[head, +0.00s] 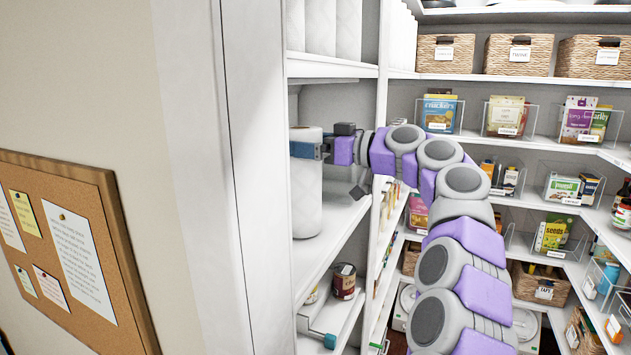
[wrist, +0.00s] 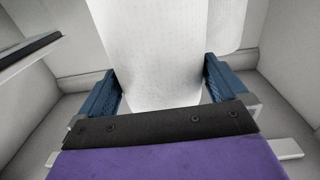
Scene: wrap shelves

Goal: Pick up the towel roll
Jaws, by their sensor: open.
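A white towel roll (head: 307,190) stands upright on a shelf on the left side of the pantry in the head view. My gripper (head: 308,150) is at its upper part. In the wrist view the towel roll (wrist: 155,50) fills the middle, between the two blue fingers of my gripper (wrist: 162,85). The fingers are open, one on each side of the roll. The left finger is close to the roll; I cannot tell whether it touches. Part of another white roll (wrist: 228,22) shows behind on the right in the wrist view.
More white rolls (head: 320,28) stand on the shelf above. The white shelf board (head: 335,222) is under the towel roll, with a can (head: 344,281) below it. A white shelf post (head: 250,150) stands at the left. Bins and baskets fill the right shelves.

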